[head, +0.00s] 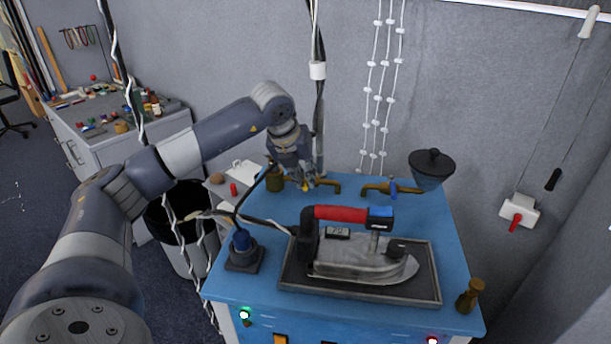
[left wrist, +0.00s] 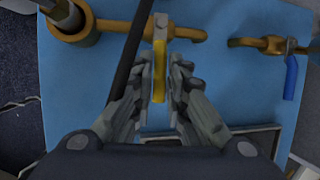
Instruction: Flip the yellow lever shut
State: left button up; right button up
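The yellow lever (left wrist: 159,72) sits on a brass pipe tap (left wrist: 188,33) at the back of the blue table. In the left wrist view it points down the picture, across the line of the pipe. In the head view only a small yellow bit (head: 306,188) shows beneath my gripper. My left gripper (head: 304,184) is over the tap; in the left wrist view its two fingers (left wrist: 161,68) stand on either side of the lever, with narrow gaps visible. The fingers look open, not clamped. My right gripper is not in view.
A second brass tap (head: 373,187) with a blue lever (head: 393,189) stands to the right. A red-handled iron (head: 360,259) rests on a dark tray (head: 428,292) in front. A dark cable (left wrist: 131,62) passes close left of the fingers. A dark funnel-like vessel (head: 431,172) stands back right.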

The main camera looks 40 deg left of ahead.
pick_arm(q)
jog(key=shift+o, duration=1)
jog(key=shift+s, duration=0.1)
jog(key=shift+r, duration=0.1)
jog(key=v, duration=1.2)
